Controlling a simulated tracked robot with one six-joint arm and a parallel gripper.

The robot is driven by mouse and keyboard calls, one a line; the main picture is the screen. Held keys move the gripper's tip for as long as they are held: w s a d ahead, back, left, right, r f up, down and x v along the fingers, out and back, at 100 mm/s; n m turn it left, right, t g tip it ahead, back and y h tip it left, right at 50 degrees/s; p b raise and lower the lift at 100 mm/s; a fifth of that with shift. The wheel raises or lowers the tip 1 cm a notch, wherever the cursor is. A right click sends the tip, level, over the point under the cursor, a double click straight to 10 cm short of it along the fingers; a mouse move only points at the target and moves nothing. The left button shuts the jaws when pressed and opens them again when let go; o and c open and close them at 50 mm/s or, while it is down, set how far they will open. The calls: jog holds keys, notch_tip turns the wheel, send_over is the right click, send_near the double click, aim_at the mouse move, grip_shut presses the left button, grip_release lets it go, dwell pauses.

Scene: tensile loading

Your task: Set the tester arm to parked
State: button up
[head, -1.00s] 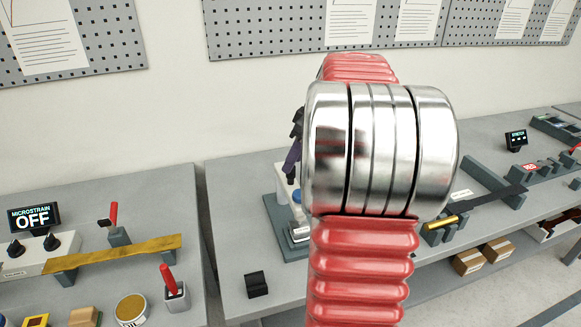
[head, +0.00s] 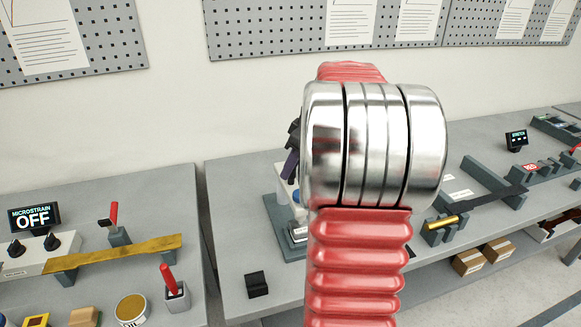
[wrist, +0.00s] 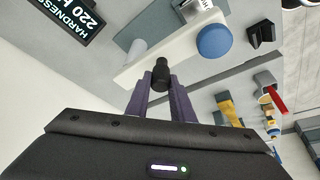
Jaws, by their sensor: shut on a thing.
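The hardness tester has a white body (wrist: 185,45) with a blue knob (wrist: 213,40) in the wrist view. In the head view my red arm hides most of it, and part of its white body and grey base (head: 287,240) shows at the left of the arm. My gripper (wrist: 161,92) has purple fingers on either side of a black round-ended handle (wrist: 161,70), shut on it. I take this handle to be the tester arm's, but its link to the body is partly hidden. In the head view only the gripper's dark purple side (head: 292,158) shows.
A display (wrist: 80,20) reading HARDNESS 220 stands by the tester. A small black block (head: 257,284) is at the bench front. The left bench holds a strain rig with a brass bar (head: 120,254) and red levers. A grey-framed fixture (head: 490,185) stands at the right.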

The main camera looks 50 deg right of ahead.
grip_shut()
dwell(0.3)
